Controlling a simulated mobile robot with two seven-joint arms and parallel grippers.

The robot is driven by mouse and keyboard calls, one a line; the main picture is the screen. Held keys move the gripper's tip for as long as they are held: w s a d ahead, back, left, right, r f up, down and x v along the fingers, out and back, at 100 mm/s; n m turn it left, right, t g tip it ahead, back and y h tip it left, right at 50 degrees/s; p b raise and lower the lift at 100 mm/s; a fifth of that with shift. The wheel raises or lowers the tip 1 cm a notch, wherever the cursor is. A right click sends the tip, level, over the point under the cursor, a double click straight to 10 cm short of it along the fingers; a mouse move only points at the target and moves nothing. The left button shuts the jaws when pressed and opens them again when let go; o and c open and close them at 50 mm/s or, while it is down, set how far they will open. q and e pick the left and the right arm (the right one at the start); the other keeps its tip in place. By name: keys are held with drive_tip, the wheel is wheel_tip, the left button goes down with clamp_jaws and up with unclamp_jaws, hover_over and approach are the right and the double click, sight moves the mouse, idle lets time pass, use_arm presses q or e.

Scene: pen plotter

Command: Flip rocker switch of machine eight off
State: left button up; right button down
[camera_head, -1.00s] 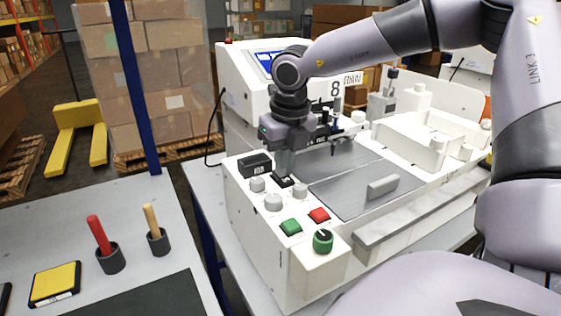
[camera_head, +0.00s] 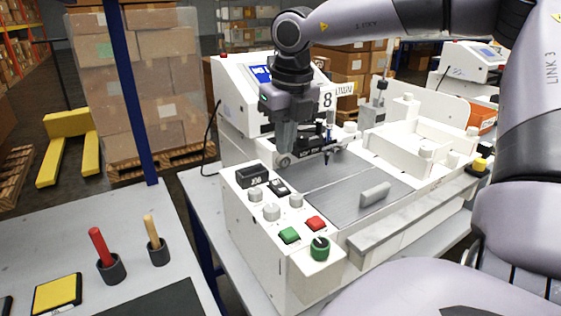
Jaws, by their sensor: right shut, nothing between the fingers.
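Machine eight (camera_head: 240,218) is a white pen plotter with an "8" label (camera_head: 327,100) on its side. Which way the rocker is tipped is too small to tell. My right gripper (camera_head: 284,163) is shut and empty. It points down, above and behind the rocker in the picture, apart from it. My left gripper is not in view.
The plotter's grey bed (camera_head: 350,190) lies to the right. A table (camera_head: 180,250) with tools stands at left.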

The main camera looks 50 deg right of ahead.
drive_tip(key=r, duration=0.5)
drive_tip(key=shift+s+r, duration=0.15)
drive_tip(key=shift+s, duration=0.25)
drive_tip(key=w+b, duration=0.1)
drive_tip(key=b, duration=0.5)
drive_tip(key=shift+w+d+r, duration=0.1)
drive_tip(key=shift+r, duration=0.05)
